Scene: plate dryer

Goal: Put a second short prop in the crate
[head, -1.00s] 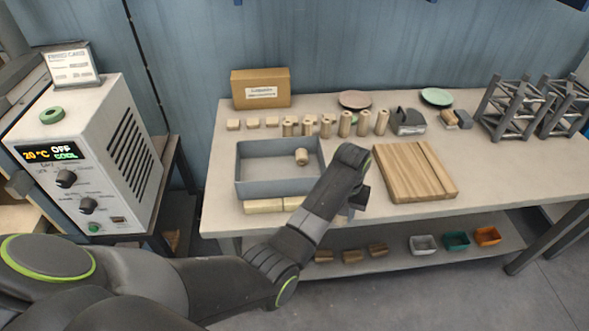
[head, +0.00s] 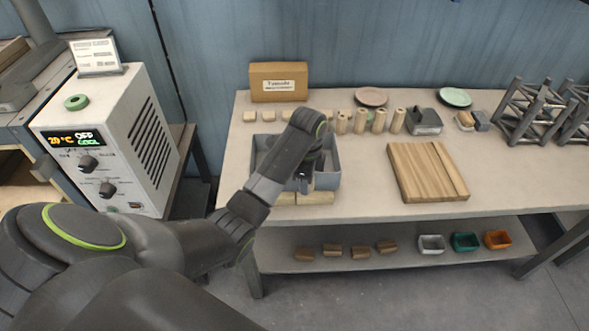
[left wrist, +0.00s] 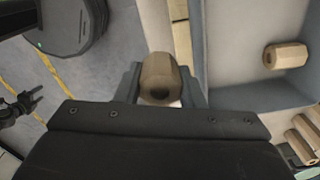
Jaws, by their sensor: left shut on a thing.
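My left gripper (head: 304,184) is over the front part of the grey crate (head: 334,168). In the left wrist view the gripper (left wrist: 161,88) is shut on a short prop (left wrist: 158,72), a light wooden faceted piece with a dark hole in its end. My arm hides this prop in the head view. The crate's wall (left wrist: 198,40) runs just right of the held prop in the left wrist view. Another short prop (left wrist: 285,55) is inside the crate, apart from the held one. What seems to be my right gripper (left wrist: 22,104) shows small at the left edge; its jaws are unclear.
Taller wooden props (head: 378,121) stand in a row behind the crate. A slatted wooden board (head: 425,172) lies to the right. Pale blocks (head: 317,198) lie along the crate's front. A cardboard box (head: 279,82) stands at the back. The table between crate and board is clear.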

